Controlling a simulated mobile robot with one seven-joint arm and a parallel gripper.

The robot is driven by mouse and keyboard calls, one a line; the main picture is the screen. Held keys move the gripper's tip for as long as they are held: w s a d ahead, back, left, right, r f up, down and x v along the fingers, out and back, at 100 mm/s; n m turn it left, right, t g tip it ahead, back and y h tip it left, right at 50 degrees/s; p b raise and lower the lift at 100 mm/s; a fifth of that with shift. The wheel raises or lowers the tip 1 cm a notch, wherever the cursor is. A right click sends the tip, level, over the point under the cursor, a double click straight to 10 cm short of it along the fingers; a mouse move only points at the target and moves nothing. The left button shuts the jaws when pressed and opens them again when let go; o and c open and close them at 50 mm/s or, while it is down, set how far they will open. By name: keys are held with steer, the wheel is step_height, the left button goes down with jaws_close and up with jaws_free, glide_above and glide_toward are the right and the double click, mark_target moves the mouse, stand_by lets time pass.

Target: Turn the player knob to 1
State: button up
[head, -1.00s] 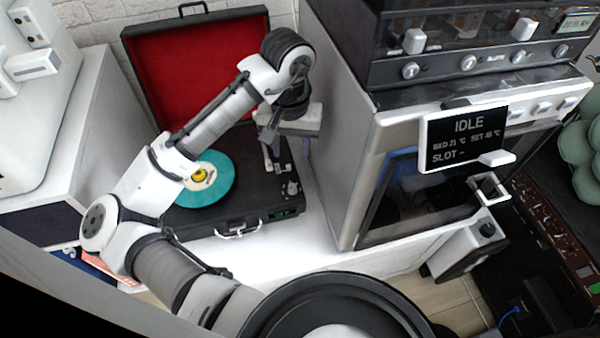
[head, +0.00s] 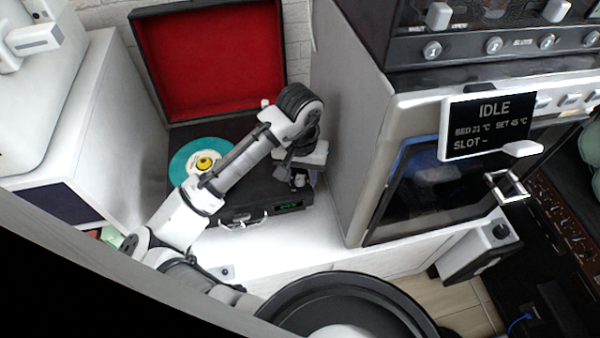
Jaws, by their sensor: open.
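The record player is an open black suitcase (head: 262,205) with a red-lined lid (head: 215,60). A teal record (head: 186,170) with a yellow centre lies on its deck. The player knob (head: 298,181) shows as a small pale shape near the deck's right front corner, above a small green display (head: 291,206). My gripper (head: 308,174) is over the right side of the deck, just above and beside the knob. It is open and its fingers are largely hidden by my wrist. I cannot tell whether they touch the knob, nor read its setting.
A large grey machine with a glass door (head: 430,180) stands close to the right of the player, with an "IDLE" screen (head: 490,125). A white cabinet (head: 110,130) stands at the left. The white counter (head: 300,235) in front of the player is clear.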

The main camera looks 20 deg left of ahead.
steer(key=shift+c, duration=0.4)
jaws_close()
